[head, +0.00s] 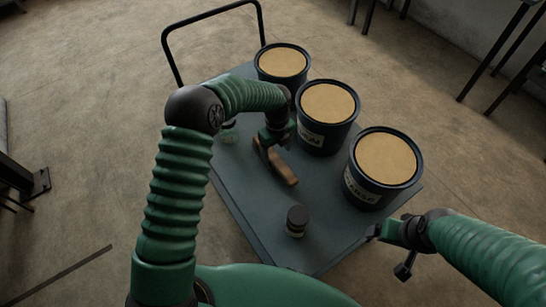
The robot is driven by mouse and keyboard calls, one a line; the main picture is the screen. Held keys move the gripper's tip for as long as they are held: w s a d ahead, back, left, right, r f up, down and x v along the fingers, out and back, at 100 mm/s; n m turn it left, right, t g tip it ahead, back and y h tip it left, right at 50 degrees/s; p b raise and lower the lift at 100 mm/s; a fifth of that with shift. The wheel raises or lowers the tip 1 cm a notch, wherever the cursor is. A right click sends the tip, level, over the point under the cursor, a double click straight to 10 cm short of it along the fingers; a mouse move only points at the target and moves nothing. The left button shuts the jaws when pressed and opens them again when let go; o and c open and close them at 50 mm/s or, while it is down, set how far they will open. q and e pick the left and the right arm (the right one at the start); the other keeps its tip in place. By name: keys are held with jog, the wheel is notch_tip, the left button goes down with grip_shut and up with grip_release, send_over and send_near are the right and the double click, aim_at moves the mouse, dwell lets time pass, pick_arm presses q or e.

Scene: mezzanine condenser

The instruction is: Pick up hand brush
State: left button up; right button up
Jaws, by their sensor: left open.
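The hand brush (283,170) looks like a brown wooden bar with a paler tan part at its upper left end. It lies on the dark grey cart deck (245,195), slanting from upper left to lower right. My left gripper (267,143) is open and sits at the brush's upper end, pointing down. Its fingers partly hide that end, and I cannot tell whether they touch it. My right gripper (388,236) is at the cart's right edge, away from the brush.
Three dark buckets with tan tops stand along the cart's right side: far (283,62), middle (326,115) and near (384,168). A small dark-lidded jar (297,221) stands near the front. Another jar (228,132) is behind my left arm. A push handle (212,14) rises at the back.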

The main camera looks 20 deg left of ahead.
aim_at(270, 154)
pick_arm(q)
jog(key=a+f, duration=0.2)
jog(key=f, duration=0.1)
jog(key=shift+a+b, duration=0.1)
jog(key=shift+b, duration=0.2)
notch_tip(270, 154, down, 3)
jog(key=shift+r, duration=0.2)
jog(key=shift+d+r, duration=0.1)
jog(key=shift+d, duration=0.6)
jog(key=shift+c, duration=0.8)
jog(key=shift+r, duration=0.1)
jog(key=shift+c, duration=1.1)
jog(key=shift+a, duration=0.5)
jog(key=c, duration=0.7)
grip_shut()
jog(key=shift+d, duration=0.25)
pick_arm(e)
jog(key=shift+a+f, duration=0.4)
jog(key=shift+a, duration=0.15)
